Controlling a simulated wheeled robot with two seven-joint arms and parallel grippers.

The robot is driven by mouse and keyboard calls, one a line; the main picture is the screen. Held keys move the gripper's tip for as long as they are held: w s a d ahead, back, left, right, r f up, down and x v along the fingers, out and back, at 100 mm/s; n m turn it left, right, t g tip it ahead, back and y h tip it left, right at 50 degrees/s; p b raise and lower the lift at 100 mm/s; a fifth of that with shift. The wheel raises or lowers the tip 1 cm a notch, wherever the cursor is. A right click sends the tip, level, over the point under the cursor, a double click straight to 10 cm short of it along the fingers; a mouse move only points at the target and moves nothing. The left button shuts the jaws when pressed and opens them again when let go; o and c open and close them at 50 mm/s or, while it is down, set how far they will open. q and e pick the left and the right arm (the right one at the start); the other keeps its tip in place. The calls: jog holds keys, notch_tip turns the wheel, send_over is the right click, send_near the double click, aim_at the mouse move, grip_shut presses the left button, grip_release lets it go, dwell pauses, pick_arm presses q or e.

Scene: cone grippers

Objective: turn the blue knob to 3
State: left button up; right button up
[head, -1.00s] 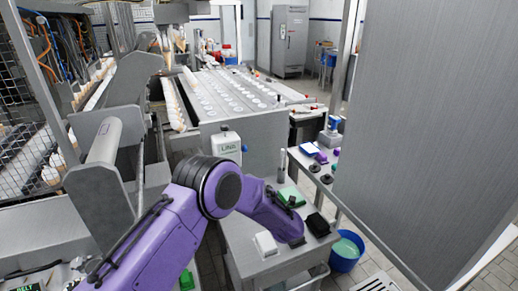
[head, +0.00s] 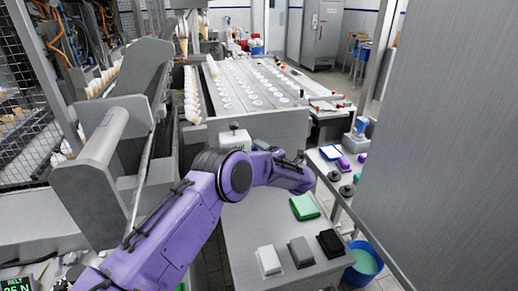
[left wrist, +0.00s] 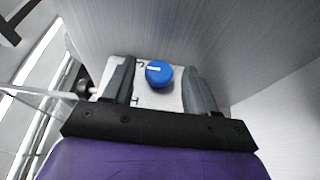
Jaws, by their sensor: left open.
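The blue knob (left wrist: 159,73) sits on a white plate (left wrist: 155,98) in the left wrist view. A white pointer line on its face points left. Small dark marks show on the plate to its left, too blurred to read surely. My left gripper (left wrist: 160,67) is open, with one finger on each side of the knob and a gap on both sides. In the head view the white box (head: 234,139) stands behind my purple left arm, and I cannot make out the knob or fingertips there. My right gripper is not in view.
A blue bucket (head: 364,264) stands on the floor at right. A large grey panel (head: 445,150) fills the right side. A perforated conveyor (head: 250,85) lies behind.

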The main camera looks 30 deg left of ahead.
pick_arm(q)
jog(key=shift+a, duration=0.3)
jog(key=shift+s+r, duration=0.15)
jog(key=shift+c, duration=0.7)
jog(key=c, duration=0.9)
